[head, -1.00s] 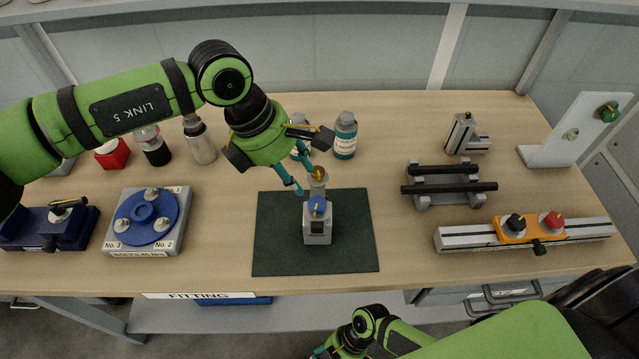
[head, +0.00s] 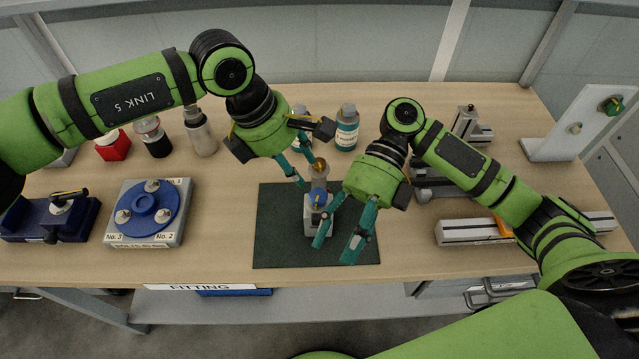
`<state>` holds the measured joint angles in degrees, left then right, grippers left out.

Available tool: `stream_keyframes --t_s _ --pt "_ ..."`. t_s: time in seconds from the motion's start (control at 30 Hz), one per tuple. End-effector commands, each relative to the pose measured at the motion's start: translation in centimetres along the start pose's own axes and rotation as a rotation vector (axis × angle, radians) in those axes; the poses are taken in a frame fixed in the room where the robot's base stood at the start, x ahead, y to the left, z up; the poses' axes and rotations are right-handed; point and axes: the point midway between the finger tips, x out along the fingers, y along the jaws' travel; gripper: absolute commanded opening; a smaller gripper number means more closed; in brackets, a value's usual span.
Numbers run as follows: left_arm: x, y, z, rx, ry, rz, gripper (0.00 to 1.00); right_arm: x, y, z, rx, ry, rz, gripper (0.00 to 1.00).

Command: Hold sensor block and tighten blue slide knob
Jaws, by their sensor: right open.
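The sensor block (head: 316,226) is a small light-grey block standing upright on a dark green mat (head: 275,240). A blue slide knob (head: 317,196) is on its top, partly hidden by a right finger. A grey post with a brass-coloured top (head: 319,168) rises at its rear. My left gripper (head: 307,176) is at the rear left of the block, its fingers close to the post. I cannot tell whether they grip it. My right gripper (head: 335,248) is open and empty, its teal fingers pointing down at the front right of the block, over the mat.
A disc fixture (head: 177,241) and a dark blue clamp (head: 25,222) are at left. Bottles (head: 347,130) stand behind. A slide rail (head: 463,232) is at right, partly hidden by my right arm. A white upright bracket (head: 545,149) stands at far right.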

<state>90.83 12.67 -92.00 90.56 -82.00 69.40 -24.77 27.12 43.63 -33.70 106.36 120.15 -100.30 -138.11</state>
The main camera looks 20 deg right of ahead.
Motion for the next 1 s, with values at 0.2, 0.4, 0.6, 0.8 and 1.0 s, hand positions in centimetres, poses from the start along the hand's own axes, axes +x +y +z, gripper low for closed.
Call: stream_keyframes --t_s 0.2,0.4,0.6,0.8,1.0 --pt "0.0 0.0 0.0 0.000 0.000 0.000 0.39 -11.4 5.9 0.1 -0.032 -0.286 0.035 0.56" --pt "0.0 0.0 0.0 0.000 0.000 0.000 0.39 -18.5 10.3 -1.2 -0.068 -0.479 0.065 0.56" --pt "0.0 0.0 0.0 0.000 0.000 0.000 0.39 -22.3 12.6 0.4 -0.057 -0.631 -0.008 0.56" --pt "0.0 0.0 0.0 0.000 0.000 0.000 0.39 -19.7 9.4 6.8 0.020 -0.655 -0.280 0.56" --pt "0.0 0.0 0.0 0.000 0.000 0.000 0.39 -16.8 5.0 12.3 0.056 -0.651 -0.640 0.56"
